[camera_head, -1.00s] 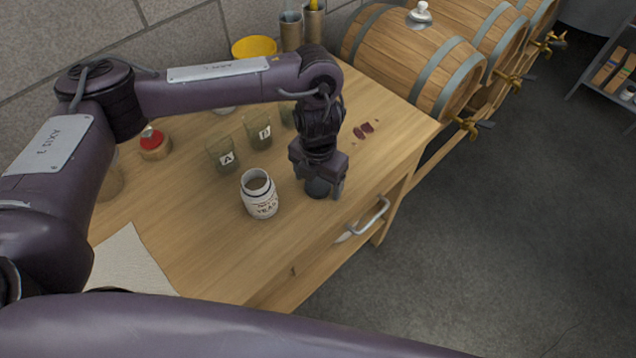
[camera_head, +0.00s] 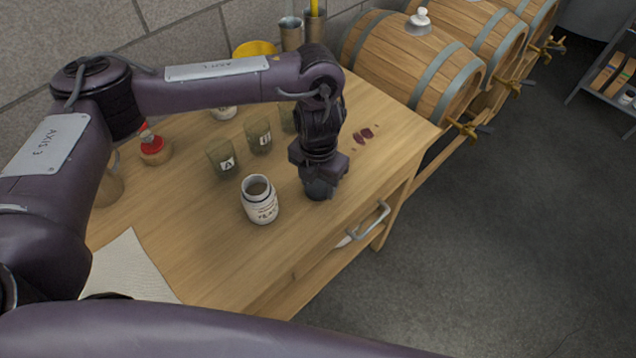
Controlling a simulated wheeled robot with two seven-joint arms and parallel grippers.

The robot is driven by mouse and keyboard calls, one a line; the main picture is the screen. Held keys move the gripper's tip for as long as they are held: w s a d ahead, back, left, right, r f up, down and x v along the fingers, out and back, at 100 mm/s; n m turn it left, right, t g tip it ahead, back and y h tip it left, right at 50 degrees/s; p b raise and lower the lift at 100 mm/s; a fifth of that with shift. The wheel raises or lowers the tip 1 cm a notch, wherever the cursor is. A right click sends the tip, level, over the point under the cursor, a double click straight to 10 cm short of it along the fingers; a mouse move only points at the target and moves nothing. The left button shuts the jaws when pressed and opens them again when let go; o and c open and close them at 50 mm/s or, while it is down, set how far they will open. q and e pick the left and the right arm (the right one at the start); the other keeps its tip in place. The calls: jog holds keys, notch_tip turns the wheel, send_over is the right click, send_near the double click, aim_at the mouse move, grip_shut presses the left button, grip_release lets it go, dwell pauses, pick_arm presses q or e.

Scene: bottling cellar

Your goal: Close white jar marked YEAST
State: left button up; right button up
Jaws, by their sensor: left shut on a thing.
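The white jar marked YEAST (camera_head: 262,208) stands upright on the wooden table, its mouth open and dark inside, with no lid on it. My left gripper (camera_head: 318,180) points down just right of the jar, apart from it. It is shut on a dark grey round thing (camera_head: 318,190) at table level. The fingers hide much of that thing, so I cannot tell if it is a lid or a cup, or if it touches the table. My right gripper is out of view.
Glasses marked A (camera_head: 223,160) and B (camera_head: 260,138) stand behind the jar. A red-topped jar (camera_head: 153,149), a yellow bowl (camera_head: 254,49) and metal cups (camera_head: 291,33) are farther back. A cloth (camera_head: 130,268) lies front left. Barrels (camera_head: 415,62) stand right. The front table area is clear.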

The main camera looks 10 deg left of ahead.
aim_at(318, 186)
pick_arm(q)
notch_tip(318, 186, up, 19)
jog(key=p, duration=0.1)
jog(key=shift+f, duration=0.15)
dwell(0.4)
